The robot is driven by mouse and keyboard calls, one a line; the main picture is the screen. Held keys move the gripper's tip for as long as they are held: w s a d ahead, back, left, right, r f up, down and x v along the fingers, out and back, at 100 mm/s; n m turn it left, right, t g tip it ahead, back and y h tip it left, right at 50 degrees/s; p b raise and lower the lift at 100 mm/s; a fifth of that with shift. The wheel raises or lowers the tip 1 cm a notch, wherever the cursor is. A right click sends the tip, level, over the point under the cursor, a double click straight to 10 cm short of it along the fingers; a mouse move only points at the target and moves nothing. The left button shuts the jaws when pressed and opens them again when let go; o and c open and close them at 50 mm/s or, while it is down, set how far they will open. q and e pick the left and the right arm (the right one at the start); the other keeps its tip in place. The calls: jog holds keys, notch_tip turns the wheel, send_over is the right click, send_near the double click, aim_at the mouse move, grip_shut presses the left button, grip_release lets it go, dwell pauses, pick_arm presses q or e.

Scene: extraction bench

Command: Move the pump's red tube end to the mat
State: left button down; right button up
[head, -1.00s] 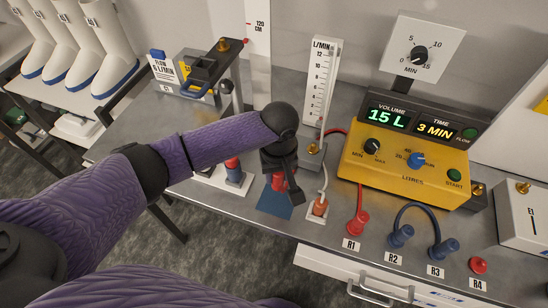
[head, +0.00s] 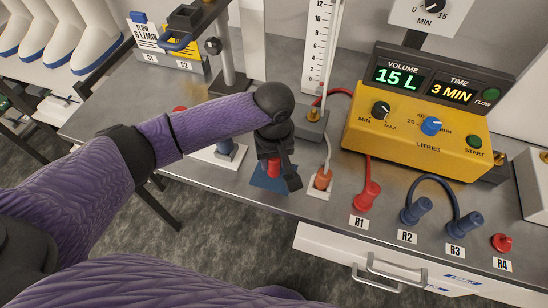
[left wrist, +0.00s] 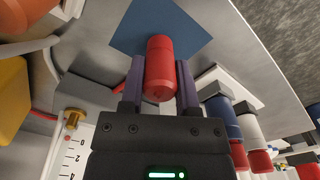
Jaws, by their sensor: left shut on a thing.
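My left gripper (head: 276,172) is shut on a red cylindrical piece (head: 273,168), with the blue mat (head: 266,183) directly behind it in the head view. The red piece (left wrist: 159,70) shows between the two fingers in the left wrist view, over the blue mat (left wrist: 150,25). I cannot tell whether it touches the mat, and I see no tube on it. The yellow pump (head: 415,140) stands at the right. A red tube runs from it to a red connector (head: 367,195) behind the R1 label. My right gripper is not in view.
An orange connector (head: 322,180) with a white cable stands close to the right of the mat. Blue connectors joined by a tube (head: 433,179) stand at R2 and R3, and a red knob (head: 502,242) at R4. A stand (head: 224,147) is to the left. The bench's front edge is near.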

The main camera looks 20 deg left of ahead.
pick_arm(q)
jog(key=shift+f, duration=0.35)
jog(key=shift+c, duration=1.3)
grip_release()
notch_tip(320, 180, up, 10)
jog(key=p, duration=0.3)
jog(key=shift+f, duration=0.1)
